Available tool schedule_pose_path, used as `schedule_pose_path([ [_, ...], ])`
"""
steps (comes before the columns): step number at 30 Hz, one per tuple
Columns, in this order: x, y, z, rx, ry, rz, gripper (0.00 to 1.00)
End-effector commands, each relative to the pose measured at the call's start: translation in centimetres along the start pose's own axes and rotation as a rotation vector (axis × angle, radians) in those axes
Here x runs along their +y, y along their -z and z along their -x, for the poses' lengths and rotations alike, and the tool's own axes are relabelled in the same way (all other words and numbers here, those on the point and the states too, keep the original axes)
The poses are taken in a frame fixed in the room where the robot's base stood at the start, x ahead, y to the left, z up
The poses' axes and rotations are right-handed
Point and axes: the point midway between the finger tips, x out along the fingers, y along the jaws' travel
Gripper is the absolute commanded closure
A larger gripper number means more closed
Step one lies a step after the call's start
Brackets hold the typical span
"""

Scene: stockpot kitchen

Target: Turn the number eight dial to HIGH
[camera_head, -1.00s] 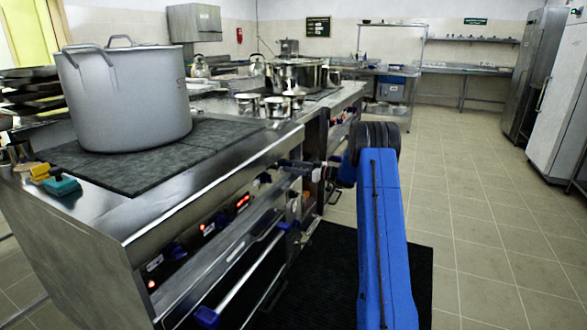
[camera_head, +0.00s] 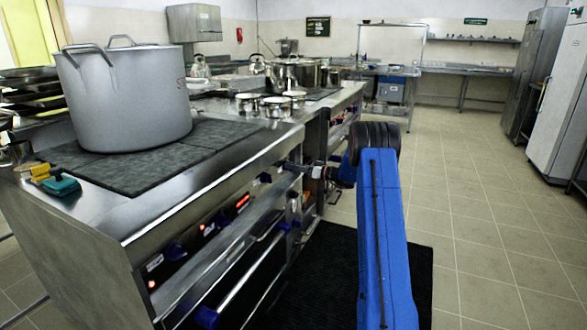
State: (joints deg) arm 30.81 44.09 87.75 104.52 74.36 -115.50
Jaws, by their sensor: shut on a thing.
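One dial (camera_head: 174,250) is near the left end, another (camera_head: 221,219) is further along, and a third (camera_head: 264,178) is just left of my gripper. My gripper (camera_head: 287,165) reaches in from the right at the panel's edge, low beside the front of the range. It is shut on a dial whose face is mostly hidden behind the jaws. The dial numbers and the HIGH mark are too small to read.
A large stockpot (camera_head: 130,95) stands on the dark hotplate (camera_head: 150,165). Small pans (camera_head: 276,106) and a kettle (camera_head: 260,64) stand further back. Oven handles (camera_head: 250,270) stick out below the panel. The tiled floor (camera_head: 480,210) to the right is clear.

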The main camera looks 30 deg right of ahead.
Motion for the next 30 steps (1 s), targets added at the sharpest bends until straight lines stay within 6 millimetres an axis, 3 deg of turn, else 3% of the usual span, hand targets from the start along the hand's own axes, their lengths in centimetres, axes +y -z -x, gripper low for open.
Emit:
schedule_pose_path([
  [30, 0.45, -0.24, 0.1, 0.001, -0.002, -0.967, 0.9],
])
